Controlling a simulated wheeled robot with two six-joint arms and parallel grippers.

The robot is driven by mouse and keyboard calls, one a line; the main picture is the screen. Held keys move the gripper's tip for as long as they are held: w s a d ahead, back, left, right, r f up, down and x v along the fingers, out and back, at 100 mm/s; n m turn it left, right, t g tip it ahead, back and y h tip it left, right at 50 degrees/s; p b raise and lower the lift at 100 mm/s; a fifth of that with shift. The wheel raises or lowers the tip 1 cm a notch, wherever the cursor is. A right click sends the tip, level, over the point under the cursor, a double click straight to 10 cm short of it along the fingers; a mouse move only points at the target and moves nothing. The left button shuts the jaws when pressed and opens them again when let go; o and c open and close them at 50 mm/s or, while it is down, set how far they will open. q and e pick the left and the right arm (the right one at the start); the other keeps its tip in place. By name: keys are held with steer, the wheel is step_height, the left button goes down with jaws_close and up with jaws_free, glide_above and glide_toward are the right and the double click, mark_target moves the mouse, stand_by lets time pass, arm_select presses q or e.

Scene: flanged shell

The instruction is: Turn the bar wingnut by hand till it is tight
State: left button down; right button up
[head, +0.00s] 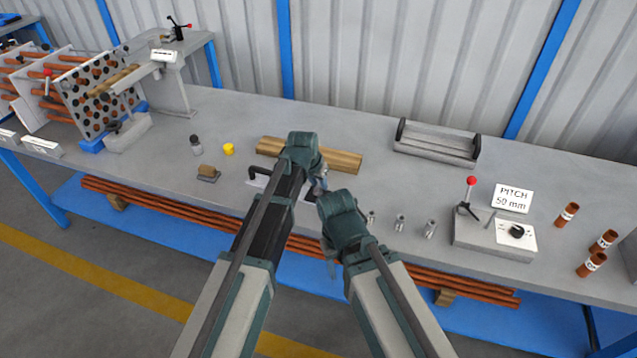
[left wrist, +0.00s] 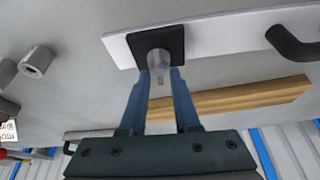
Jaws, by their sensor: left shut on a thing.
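My left gripper (head: 320,186) is at the white plate (head: 257,183) on the bench, and my arm covers much of this spot in the head view. In the left wrist view the blue fingers (left wrist: 160,82) of this gripper are shut on the grey bar wingnut (left wrist: 158,62). It stands on a dark square pad (left wrist: 173,42) on the white plate (left wrist: 120,46); its bar is not clear between the fingers. My right gripper (head: 330,262) hangs low by the bench's front edge, mostly hidden behind its wrist, so its jaws cannot be made out.
A black handle (head: 262,172) rises from the plate. A wooden block (head: 342,160) lies behind. Several small metal pieces (head: 400,222) stand right of my right arm, before a grey box with a red-knobbed lever (head: 490,234).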

arm_select(q)
steer(key=m+g+h, duration=0.1)
steer(key=m, duration=0.2)
steer(key=m+g, duration=0.1)
steer(key=m, duration=0.3)
steer(key=shift+h, duration=0.4)
steer(key=m+g, duration=0.1)
steer(key=m, duration=0.2)
steer(key=m+g, duration=0.1)
steer(key=m, duration=0.2)
steer(key=shift+d+m+h, duration=0.1)
steer(key=shift+m+h, duration=0.2)
steer(key=shift+m, duration=0.1)
steer(key=m+g, duration=0.1)
steer(key=m, duration=0.2)
steer(key=shift+s+g, duration=0.1)
steer(key=shift+g, duration=0.3)
steer(key=m+g+y, duration=0.1)
steer(key=m, duration=0.3)
steer(key=m+y, duration=0.1)
steer(key=m, duration=0.2)
steer(key=m+g+y, duration=0.1)
steer(key=m, duration=0.2)
steer(key=shift+s+g, duration=0.2)
steer(key=shift+g, duration=0.1)
steer(key=shift+m, duration=0.4)
steer(key=c, duration=1)
jaws_free()
steer(key=shift+r, duration=0.1)
